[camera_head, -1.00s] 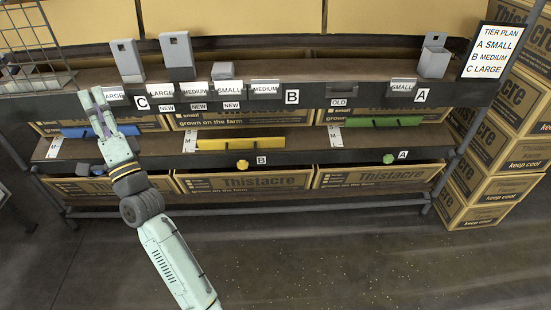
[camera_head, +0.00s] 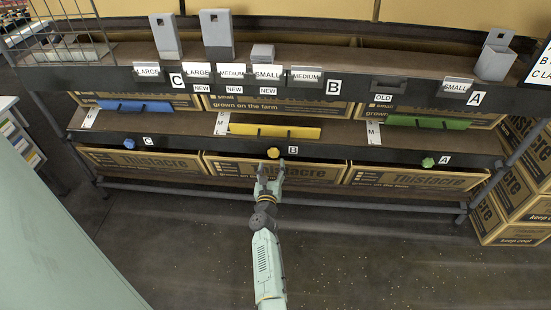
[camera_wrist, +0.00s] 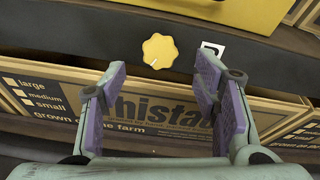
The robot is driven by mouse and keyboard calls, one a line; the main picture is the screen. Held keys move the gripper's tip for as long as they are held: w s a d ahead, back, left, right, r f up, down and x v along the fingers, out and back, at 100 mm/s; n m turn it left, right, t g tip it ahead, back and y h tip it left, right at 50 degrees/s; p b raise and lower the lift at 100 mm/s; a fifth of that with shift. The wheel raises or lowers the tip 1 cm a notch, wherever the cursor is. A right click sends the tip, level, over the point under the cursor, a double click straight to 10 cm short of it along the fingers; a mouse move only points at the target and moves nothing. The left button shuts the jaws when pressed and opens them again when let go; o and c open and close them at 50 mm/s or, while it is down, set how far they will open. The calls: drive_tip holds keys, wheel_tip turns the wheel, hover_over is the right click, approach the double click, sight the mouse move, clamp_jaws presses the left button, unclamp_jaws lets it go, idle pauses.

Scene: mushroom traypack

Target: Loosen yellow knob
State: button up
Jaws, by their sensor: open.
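The yellow knob (camera_head: 273,153) sits on the dark front edge of the middle shelf, left of the B label (camera_head: 293,150). In the wrist view the yellow knob (camera_wrist: 160,51) is lobed, with a pale mark at its lower left edge. My gripper (camera_head: 269,176) is just below the knob in the head view. In the wrist view my gripper (camera_wrist: 158,88) is open and empty, its purple-padded fingers spread wide. The knob shows beyond the fingertips, roughly centred between them, and is not touched.
The yellow bar (camera_head: 274,131) lies on the shelf above the knob. A Thistacre carton (camera_head: 235,168) stands behind and below the gripper. A blue knob (camera_head: 129,143) and a green knob (camera_head: 428,162) sit far to either side. The floor in front is clear.

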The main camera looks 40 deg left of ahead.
sight(273, 154)
drive_tip(key=b+x, duration=0.3)
drive_tip(key=x, duration=0.2)
drive_tip(key=shift+w+a+f, duration=0.2)
drive_tip(key=shift+w, duration=0.1)
drive_tip(key=shift+w+a+r, duration=0.2)
drive_tip(key=shift+w+a, duration=0.05)
drive_tip(key=shift+w, duration=0.15)
drive_tip(key=shift+c, duration=0.6)
drive_tip(key=c, duration=1)
